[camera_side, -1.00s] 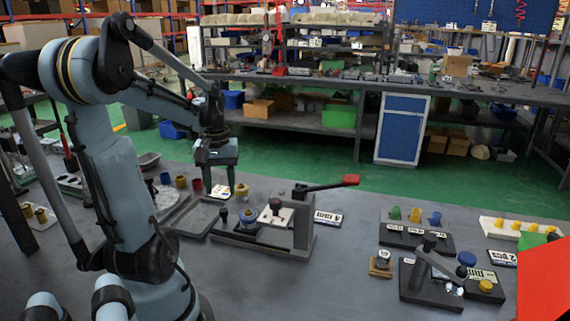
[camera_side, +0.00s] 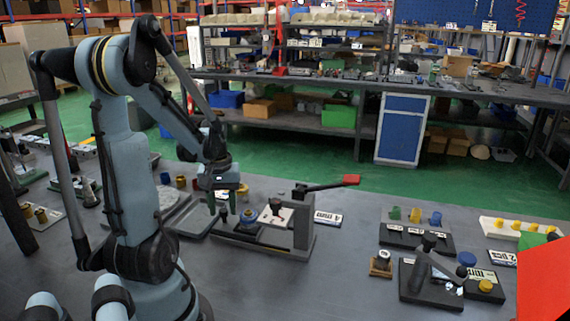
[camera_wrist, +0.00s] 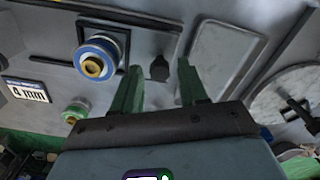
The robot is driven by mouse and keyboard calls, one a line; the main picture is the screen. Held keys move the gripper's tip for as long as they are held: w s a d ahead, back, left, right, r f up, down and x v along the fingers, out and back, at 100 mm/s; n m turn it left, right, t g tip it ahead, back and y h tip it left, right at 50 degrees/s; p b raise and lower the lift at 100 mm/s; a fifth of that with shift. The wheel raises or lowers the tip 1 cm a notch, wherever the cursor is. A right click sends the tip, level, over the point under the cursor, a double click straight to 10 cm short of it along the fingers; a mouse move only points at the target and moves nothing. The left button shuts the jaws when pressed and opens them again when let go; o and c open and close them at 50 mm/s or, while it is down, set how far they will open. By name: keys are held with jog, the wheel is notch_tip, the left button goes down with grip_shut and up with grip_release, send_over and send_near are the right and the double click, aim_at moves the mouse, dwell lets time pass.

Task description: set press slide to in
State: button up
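The press fixture (camera_side: 258,247) stands mid-table, with a long base and an upright with a red-ended lever (camera_side: 350,180). A small black knob, seemingly the press slide's handle (camera_side: 223,214), stands at its left end; it also shows in the wrist view (camera_wrist: 160,68). A blue ringed part with a yellow centre (camera_side: 249,216) sits beside the knob, also in the wrist view (camera_wrist: 93,67). My gripper (camera_side: 221,204) is low over the left end. In the wrist view its two green fingers (camera_wrist: 161,72) are apart, with the knob between or just beyond their tips. I cannot tell if they touch it.
A shallow grey tray (camera_wrist: 221,60) lies beside the knob. A yellow part with a green ring (camera_wrist: 76,111) is near the fixture. A "4 mm" card (camera_side: 328,218) lies behind right. Another lever fixture (camera_side: 430,285) stands at the right. The table between the fixtures is mostly clear.

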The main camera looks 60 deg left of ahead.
grip_shut()
jog(key=shift+w+d, duration=1.6)
jog(key=shift+w, duration=0.05)
jog(key=shift+o, duration=0.8)
grip_release()
jog(key=shift+r, duration=0.1)
notch_tip(320, 180, up, 12)
